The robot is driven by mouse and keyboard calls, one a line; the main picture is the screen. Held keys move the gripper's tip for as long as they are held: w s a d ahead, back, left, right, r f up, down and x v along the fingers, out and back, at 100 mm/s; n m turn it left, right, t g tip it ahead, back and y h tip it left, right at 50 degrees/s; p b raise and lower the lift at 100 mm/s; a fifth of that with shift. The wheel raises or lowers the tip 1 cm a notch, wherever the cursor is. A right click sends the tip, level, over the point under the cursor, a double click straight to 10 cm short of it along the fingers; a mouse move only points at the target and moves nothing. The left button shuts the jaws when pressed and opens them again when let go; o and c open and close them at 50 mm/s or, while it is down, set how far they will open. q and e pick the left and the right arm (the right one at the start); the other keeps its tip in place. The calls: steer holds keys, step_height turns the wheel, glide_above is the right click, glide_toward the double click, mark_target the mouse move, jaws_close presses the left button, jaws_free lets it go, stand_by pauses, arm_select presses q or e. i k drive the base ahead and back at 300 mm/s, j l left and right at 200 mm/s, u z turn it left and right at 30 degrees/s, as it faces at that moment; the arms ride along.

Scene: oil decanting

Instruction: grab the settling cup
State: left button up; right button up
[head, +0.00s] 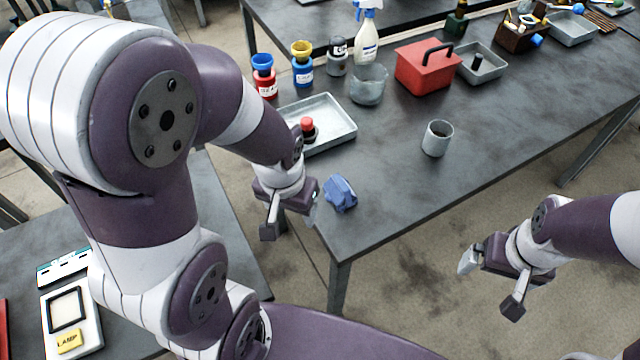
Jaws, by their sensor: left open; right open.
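A grey open-topped cup (437,138), which looks like the settling cup, stands upright on the dark table (400,205) right of its middle. A clear glass vessel (368,86) stands further back. My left gripper (290,224) is open and empty at the table's front left corner, beside a crumpled blue cloth (341,194) and well left of the grey cup. My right gripper (490,286) is open and empty in front of the table's front edge, to the lower right of the cup. Neither gripper touches the cup.
A metal tray (335,122) holds a red-capped item (308,128) near my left arm. Several bottles, a spray bottle (367,38) and a red box (427,68) line the back. Bare tabletop surrounds the cup. A lower side table (185,300) is at left.

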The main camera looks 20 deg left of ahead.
mark_target(439, 133)
steer(key=i+l+u, duration=0.1)
steer(key=l+u, duration=0.2)
steer(key=u, duration=0.2)
steer(key=l+u, duration=0.75)
steer(key=u, duration=0.2)
steer(key=i, duration=0.05)
